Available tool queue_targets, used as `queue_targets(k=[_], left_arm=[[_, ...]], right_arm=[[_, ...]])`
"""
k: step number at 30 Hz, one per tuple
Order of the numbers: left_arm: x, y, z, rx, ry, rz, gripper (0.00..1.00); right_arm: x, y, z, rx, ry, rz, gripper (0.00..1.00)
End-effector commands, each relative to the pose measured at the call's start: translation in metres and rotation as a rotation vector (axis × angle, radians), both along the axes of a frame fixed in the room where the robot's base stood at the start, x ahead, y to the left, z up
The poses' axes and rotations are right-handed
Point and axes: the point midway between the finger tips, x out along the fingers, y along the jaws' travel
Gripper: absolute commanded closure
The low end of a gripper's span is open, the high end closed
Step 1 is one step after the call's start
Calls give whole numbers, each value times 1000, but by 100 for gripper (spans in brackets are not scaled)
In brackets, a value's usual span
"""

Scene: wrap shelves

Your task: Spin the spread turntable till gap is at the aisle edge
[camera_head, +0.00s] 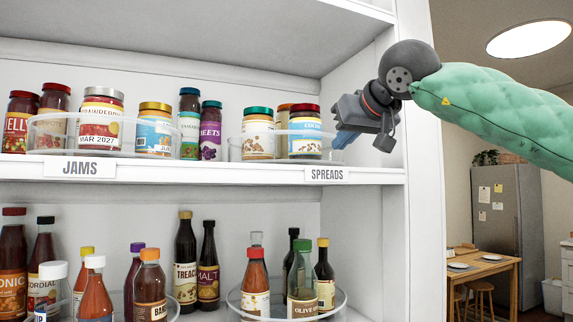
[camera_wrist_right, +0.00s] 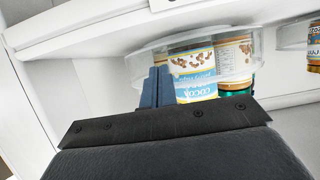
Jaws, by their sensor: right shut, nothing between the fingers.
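The spreads turntable (camera_head: 236,150) is a clear round tray with a raised rim on the upper shelf, above the "SPREADS" label (camera_head: 327,175). It holds several jars, among them a green-lidded jar (camera_head: 258,138) and a red-lidded blue-label jar (camera_head: 304,134). The turntable (camera_wrist_right: 145,66) also shows in the right wrist view. My right gripper (camera_head: 341,138) is shut and empty at the turntable's right side. In the right wrist view its blue fingertips (camera_wrist_right: 156,76) overlap the rim beside a blue-label jar (camera_wrist_right: 193,76); I cannot tell if they touch. My left gripper is out of view.
The jams turntable (camera_head: 45,146) stands to the left on the same shelf, with jars between the two. The white upright (camera_head: 397,60) bounds the shelf on the right. Bottles stand on the lower shelf, some on a clear turntable (camera_head: 340,306). A table and fridge stand beyond.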

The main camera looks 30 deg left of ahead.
Motion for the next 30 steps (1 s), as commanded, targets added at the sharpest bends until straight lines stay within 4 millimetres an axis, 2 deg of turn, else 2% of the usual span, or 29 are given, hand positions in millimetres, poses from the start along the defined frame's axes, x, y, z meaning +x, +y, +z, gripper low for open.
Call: queue_targets(k=[9,22,30], left_arm=[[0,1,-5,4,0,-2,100],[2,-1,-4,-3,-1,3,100],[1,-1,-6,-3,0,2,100]], right_arm=[[-14,7,0,-1,-1,1,100],[-15,8,0,-1,-1,0,100],[-24,15,0,-1,-1,1,100]])
